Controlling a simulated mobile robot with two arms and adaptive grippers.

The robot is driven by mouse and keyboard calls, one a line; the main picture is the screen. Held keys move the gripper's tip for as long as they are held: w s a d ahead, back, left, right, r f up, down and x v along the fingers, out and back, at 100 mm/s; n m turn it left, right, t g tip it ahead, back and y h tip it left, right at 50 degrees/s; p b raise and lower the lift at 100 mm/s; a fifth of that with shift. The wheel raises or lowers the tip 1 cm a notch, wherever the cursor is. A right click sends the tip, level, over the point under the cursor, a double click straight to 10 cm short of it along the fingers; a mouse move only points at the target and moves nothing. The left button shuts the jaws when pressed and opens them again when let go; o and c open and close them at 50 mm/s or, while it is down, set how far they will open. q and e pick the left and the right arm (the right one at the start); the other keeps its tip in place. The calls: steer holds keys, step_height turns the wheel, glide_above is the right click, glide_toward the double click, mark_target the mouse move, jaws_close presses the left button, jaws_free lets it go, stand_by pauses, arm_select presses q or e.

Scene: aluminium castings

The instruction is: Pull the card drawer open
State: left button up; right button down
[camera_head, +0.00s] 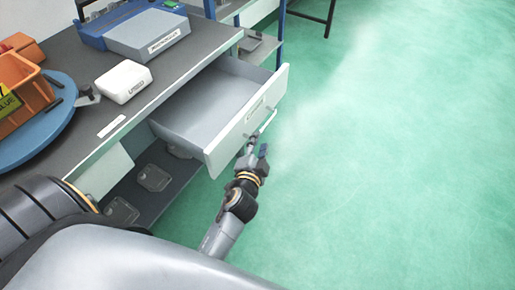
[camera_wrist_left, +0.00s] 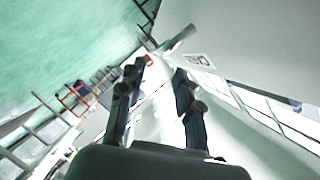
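The card drawer (camera_head: 214,106) is a grey tray with a white front, pulled well out from under the dark bench top. It looks empty. Its front carries a label, which reads CARD in the left wrist view (camera_wrist_left: 198,61), and a bar handle (camera_head: 265,122). My left gripper (camera_head: 257,151) is at the near end of the handle, outside the drawer front. In the left wrist view its two fingers (camera_wrist_left: 160,95) stand apart with a gap between them. I cannot tell whether they touch the handle. My right gripper is not in view.
The bench (camera_head: 80,130) holds a white box (camera_head: 123,82), a grey-topped blue scale (camera_head: 147,36), an orange bin (camera_head: 22,88) and a blue round plate (camera_head: 50,125). A lower shelf (camera_head: 165,200) holds flat clear pieces. The green floor (camera_head: 400,160) at right is clear.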

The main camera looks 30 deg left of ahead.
arm_select(q)
steer(key=v, duration=0.2)
steer(key=shift+s, duration=0.25)
stand_by(0.3)
steer(key=s+d+f+n+g+h+p, duration=0.15)
steer(key=s+f, duration=0.25)
steer(key=f, duration=0.5)
steer(key=s+d+f+g+h, duration=0.1)
steer(key=s+d+f+g, duration=0.2)
steer(key=f, duration=0.7)
steer(key=s+d+f+g+h, duration=0.1)
steer(key=s+f+g, duration=0.1)
steer(key=s+f, duration=0.5)
steer(key=s+a+f+n+g, duration=0.1)
steer(key=s+a+f+g, duration=0.1)
steer(key=s+f, duration=0.3)
steer(key=s+a+f+n+g+p, duration=0.1)
steer(key=s+f, duration=0.5)
steer(key=s, duration=0.6)
steer(key=s+a+f+n+g+p, duration=0.1)
steer(key=s+a+f+n+g, duration=0.1)
steer(key=s, duration=0.7)
step_height(320, 180, down, 4)
steer(key=shift+a+r+n+g, duration=0.1)
steer(key=shift+a+n+g, duration=0.25)
steer(key=shift+a+g, duration=0.6)
